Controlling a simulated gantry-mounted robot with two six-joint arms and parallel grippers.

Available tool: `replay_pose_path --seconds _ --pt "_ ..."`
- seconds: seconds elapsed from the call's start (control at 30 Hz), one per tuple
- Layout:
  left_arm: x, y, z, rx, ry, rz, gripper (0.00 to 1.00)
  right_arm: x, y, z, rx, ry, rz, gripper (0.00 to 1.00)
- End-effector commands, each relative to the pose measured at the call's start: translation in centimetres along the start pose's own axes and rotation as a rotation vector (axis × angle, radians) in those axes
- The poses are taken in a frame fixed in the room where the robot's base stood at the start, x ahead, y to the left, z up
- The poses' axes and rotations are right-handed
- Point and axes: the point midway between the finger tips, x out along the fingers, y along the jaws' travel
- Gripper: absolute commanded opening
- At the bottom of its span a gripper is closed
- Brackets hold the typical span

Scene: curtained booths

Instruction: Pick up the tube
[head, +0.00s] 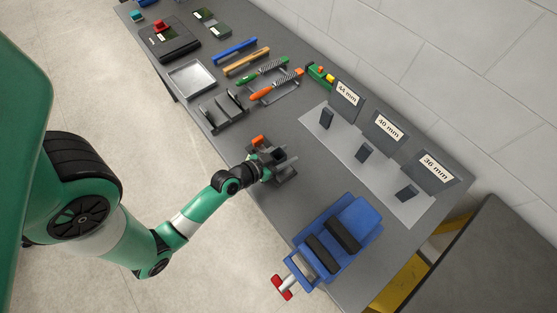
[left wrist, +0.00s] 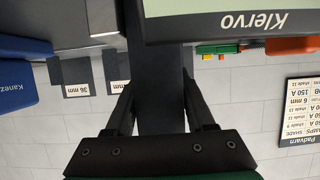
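My left gripper (head: 282,160) is at a small dark-grey fixture (head: 288,174) with an orange part (head: 257,140) near the table's front edge. In the left wrist view, its two dark fingers (left wrist: 158,80) stand apart. A dark upright bar (left wrist: 160,115), possibly the tube, shows between them. I cannot tell whether the fingers press on this bar or only stand beside it. The gripper hides part of the fixture in the head view, and I cannot identify the tube for sure there. My right gripper is in neither view.
A blue vise (head: 357,213) with a red handle stands to the right. Panels marked 44, 40 and 36 mm (head: 435,168) stand behind, along the wall. Files (head: 276,84), a metal tray (head: 191,77) and a dark rack (head: 223,110) lie to the left.

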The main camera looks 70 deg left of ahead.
Motion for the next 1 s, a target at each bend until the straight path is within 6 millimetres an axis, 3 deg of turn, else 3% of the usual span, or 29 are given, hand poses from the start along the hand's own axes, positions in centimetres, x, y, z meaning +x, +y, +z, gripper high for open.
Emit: replay_pose_path --seconds 0.03,0.2,0.3,0.73,0.87,1.0 --pt "0.0 0.0 0.0 0.000 0.000 0.000 0.44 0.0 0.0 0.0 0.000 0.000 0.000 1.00" --pt "0.0 0.0 0.0 0.000 0.000 0.000 0.13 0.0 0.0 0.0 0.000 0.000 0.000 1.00" --pt "0.0 0.0 0.0 0.000 0.000 0.000 0.00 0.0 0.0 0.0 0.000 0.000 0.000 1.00" --pt "-0.1 0.0 -0.4 0.001 0.003 0.000 0.00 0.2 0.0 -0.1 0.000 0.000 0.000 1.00" --pt "-0.9 0.0 -2.3 0.001 0.005 0.000 0.00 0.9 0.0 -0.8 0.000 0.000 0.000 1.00" --pt "-2.2 0.0 -5.4 0.001 0.006 0.000 0.00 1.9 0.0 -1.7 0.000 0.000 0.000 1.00"
